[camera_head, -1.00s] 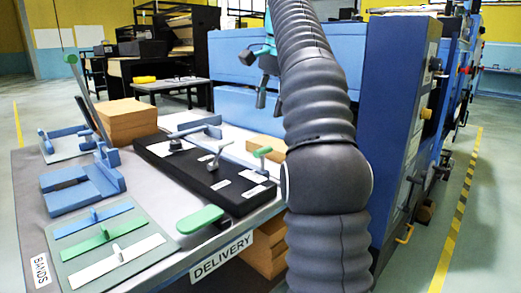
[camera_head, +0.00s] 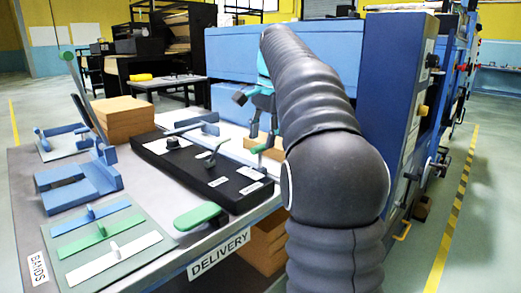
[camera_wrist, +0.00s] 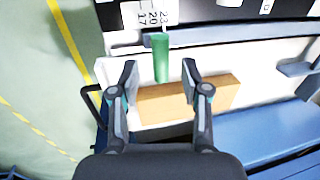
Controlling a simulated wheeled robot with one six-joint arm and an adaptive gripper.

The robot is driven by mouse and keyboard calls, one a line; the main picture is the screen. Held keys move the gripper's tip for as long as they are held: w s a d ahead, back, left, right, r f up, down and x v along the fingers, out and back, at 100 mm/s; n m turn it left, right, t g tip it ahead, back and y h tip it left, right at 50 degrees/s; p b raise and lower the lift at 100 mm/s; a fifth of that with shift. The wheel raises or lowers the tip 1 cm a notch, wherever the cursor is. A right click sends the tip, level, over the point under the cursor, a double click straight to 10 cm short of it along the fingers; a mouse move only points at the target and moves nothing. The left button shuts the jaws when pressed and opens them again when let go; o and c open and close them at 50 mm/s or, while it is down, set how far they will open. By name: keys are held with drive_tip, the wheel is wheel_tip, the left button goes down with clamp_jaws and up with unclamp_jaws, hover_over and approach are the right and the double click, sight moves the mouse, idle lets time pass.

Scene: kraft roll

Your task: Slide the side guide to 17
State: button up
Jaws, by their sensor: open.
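The side guide has a green handle (camera_wrist: 160,56), seen in the wrist view below a white scale label (camera_wrist: 150,15) marked 17, 20 and 23. The handle lines up nearest the 23, though the exact reading is hard to tell. In the head view the green handle (camera_head: 259,149) stands at the right end of the black panel (camera_head: 215,172). My gripper (camera_wrist: 160,70) is open, with a fingertip on each side of the handle's near end in the wrist view and visible gaps. In the head view my gripper (camera_head: 263,128) hangs just above the handle.
A cardboard-brown stack (camera_wrist: 185,98) lies below the fingers in the wrist view. A grey lever (camera_head: 216,148) stands on the black panel. A blue machine housing (camera_head: 385,90) rises to the right.

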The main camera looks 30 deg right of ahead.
sight(261, 145)
drive_tip(key=shift+w+a+f+b, duration=0.1)
drive_tip(key=shift+w+f+b, duration=0.1)
drive_tip(key=shift+f, duration=0.85)
drive_tip(key=shift+w+a+f+b, duration=0.1)
drive_tip(key=shift+w+f, duration=0.1)
drive_tip(key=shift+f, duration=0.85)
clamp_jaws()
